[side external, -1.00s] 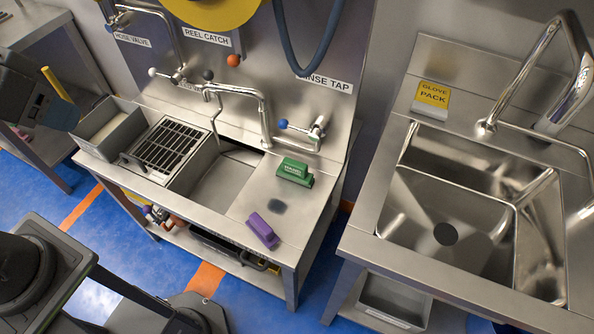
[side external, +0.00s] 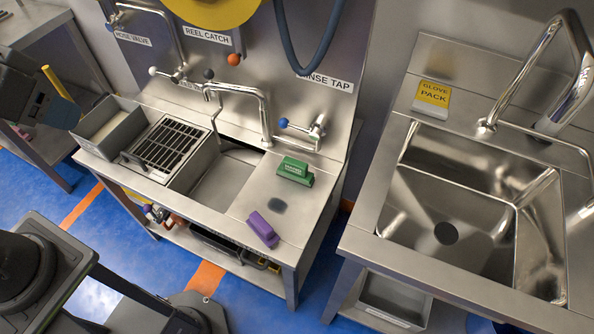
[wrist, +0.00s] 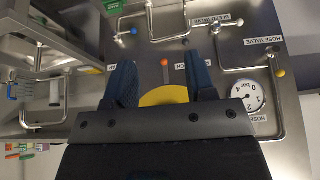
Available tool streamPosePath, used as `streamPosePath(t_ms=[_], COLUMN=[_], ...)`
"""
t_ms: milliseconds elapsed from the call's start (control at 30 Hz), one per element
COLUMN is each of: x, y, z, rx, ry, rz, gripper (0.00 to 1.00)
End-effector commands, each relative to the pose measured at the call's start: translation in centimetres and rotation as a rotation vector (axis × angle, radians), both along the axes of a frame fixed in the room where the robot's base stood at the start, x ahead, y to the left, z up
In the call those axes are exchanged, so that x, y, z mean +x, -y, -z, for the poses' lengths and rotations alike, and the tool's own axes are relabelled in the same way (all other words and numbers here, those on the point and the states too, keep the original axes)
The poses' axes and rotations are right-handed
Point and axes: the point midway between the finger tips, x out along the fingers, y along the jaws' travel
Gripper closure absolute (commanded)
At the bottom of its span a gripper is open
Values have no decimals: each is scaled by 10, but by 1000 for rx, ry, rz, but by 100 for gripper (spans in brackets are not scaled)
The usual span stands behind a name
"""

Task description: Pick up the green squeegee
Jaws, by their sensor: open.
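The green squeegee (side external: 295,170) is a blocky green piece with pale lettering. It lies on the steel counter to the right of the open basin, below the rinse tap. In the wrist view, the green thing at the top edge (wrist: 115,7) appears to be the squeegee, partly cut off. My gripper (wrist: 160,82) shows there with two blue fingers spread apart and nothing between them. It is well away from the squeegee.
A purple block (side external: 262,229) lies on the counter in front of the squeegee. The rinse tap (side external: 300,130) with a blue knob and a tall swivel spout (side external: 262,105) stand behind. A black grate (side external: 166,145) and the basin (side external: 222,185) are left. A second sink (side external: 450,215) stands right.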

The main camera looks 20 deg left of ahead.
Motion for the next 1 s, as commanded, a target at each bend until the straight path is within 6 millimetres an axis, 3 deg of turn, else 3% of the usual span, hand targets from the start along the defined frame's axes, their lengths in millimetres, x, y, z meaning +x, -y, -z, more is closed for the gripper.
streamPosePath(t_ms=[200,700,1000], x=[0,0,4], y=[0,0,1], z=[0,0,-1], rx=[0,0,0], ry=[0,0,-3], rz=[0,0,-1], gripper=[49,2,0])
